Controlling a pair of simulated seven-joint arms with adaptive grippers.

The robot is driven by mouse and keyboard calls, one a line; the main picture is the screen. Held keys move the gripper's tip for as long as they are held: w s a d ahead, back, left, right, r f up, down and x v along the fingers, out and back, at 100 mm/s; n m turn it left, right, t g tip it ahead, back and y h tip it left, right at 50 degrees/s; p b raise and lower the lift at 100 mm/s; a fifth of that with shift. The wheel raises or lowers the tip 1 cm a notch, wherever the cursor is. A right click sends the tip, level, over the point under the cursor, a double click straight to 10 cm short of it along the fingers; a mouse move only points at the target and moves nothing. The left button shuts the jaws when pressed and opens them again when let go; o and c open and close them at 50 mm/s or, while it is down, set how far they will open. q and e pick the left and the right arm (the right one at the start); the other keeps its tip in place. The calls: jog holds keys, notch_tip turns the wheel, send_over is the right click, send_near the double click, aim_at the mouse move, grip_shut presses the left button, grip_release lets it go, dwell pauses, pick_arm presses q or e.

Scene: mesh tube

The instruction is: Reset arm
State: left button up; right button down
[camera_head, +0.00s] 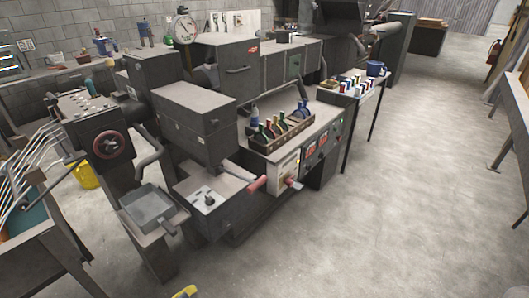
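Neither of my grippers shows in the head view, and no part of my arms can be made out with certainty. The view looks down on a workshop. A large dark grey machine (195,112) with box-shaped housings fills the left and middle. It has a red-rimmed handwheel (110,145) on its left part and a red-handled lever (256,184) at its front. No mesh tube can be made out.
Coloured-handled tools stand in a rack (262,143) on the machine bench. A small side table (345,92) holds several cups. A yellow bucket (85,174) stands on the floor at the left. The concrete floor (410,200) at the right is clear. A red extinguisher (493,54) hangs far right.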

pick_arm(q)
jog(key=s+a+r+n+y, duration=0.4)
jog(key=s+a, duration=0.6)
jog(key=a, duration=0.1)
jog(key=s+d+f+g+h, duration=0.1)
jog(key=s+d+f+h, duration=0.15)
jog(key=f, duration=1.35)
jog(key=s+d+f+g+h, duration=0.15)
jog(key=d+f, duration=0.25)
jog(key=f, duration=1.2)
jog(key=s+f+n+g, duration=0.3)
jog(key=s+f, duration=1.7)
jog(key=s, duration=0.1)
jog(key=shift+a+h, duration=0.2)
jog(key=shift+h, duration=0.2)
